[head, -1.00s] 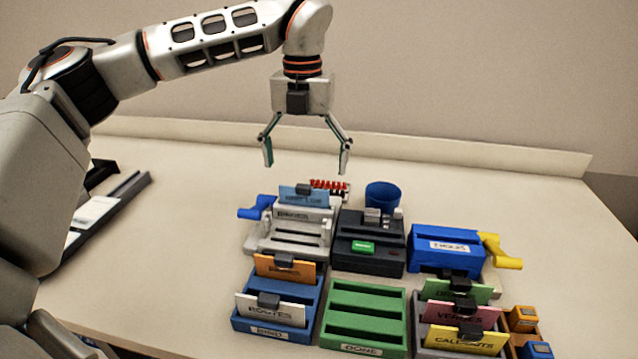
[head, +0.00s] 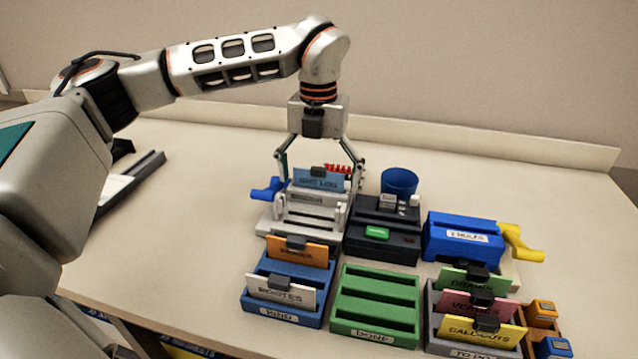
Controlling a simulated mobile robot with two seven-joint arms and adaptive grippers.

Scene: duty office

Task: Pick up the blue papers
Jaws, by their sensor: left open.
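The blue papers (head: 317,181) stand upright at the back of the light grey slotted device (head: 285,220), with a dark clip on their top edge. My left gripper (head: 318,180) is open and points down over the blue papers. Its fingers are spread to the left and right of the sheet, near its side edges. I cannot tell whether either finger touches the paper. The lower part of the sheet is hidden by the device. My right gripper is not in view.
A black device with a green button (head: 377,233), a blue box with a yellow crank (head: 464,240) and a blue cup (head: 398,182) stand to the right. In front are a blue tray (head: 285,313), an empty green tray (head: 375,306) and a grey tray of coloured cards (head: 437,340).

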